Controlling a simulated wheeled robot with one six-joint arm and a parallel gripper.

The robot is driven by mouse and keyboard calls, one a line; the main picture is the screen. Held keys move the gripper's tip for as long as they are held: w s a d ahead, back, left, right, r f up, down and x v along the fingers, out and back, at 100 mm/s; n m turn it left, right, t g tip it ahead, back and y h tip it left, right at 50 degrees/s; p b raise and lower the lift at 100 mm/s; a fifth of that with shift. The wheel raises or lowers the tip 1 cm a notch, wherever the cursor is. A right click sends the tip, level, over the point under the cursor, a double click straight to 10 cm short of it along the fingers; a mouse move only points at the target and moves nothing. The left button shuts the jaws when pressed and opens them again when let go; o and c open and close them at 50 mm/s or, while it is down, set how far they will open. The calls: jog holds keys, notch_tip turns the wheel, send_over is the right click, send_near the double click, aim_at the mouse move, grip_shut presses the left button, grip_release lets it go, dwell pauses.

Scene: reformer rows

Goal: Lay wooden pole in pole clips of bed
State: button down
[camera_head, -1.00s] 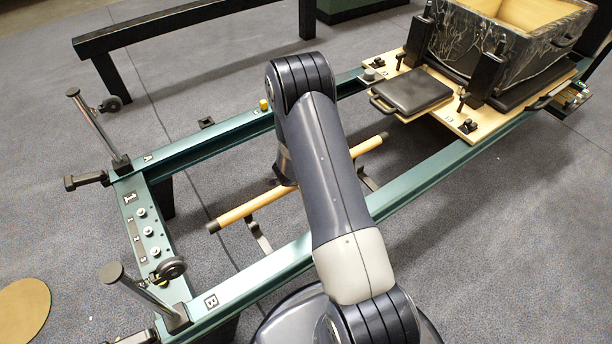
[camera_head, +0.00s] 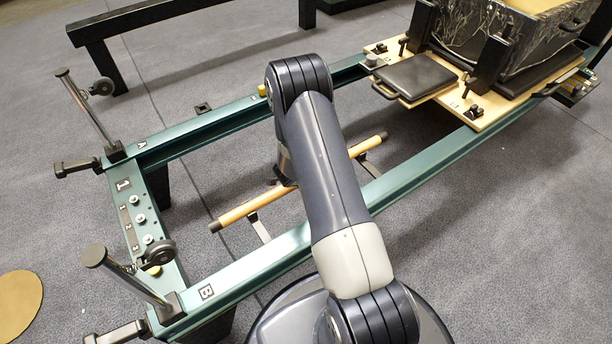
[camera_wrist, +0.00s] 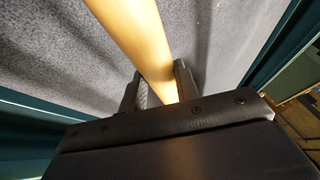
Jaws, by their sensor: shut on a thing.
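The wooden pole (camera_head: 240,211), light brown with dark end caps, lies slantwise between the two green rails of the bed (camera_head: 205,126). Grey-black pole clips show by it: one (camera_head: 260,230) near its left end and one (camera_head: 369,167) near its right end. Each clip's upper end meets the pole in the picture; I cannot tell whether the pole rests in them. My gripper (camera_wrist: 157,88) is shut on the pole, which also fills the top of the wrist view (camera_wrist: 138,35).
A wooden carriage with a black pad (camera_head: 415,80) and a box (camera_head: 535,35) sits at the bed's right end. Posts with rollers (camera_head: 90,105) stand at the left end. A black beam (camera_head: 150,15) lies behind. A round tan disc (camera_head: 18,303) is on the open floor.

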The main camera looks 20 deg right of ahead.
jog(key=shift+f, duration=0.2)
jog(key=c, duration=1)
grip_release()
jog(key=p+v, duration=0.4)
jog(key=v, duration=0.6)
jog(key=shift+s+a+r, duration=0.15)
jog(key=shift+s+r, duration=0.05)
jog(key=shift+r, duration=0.1)
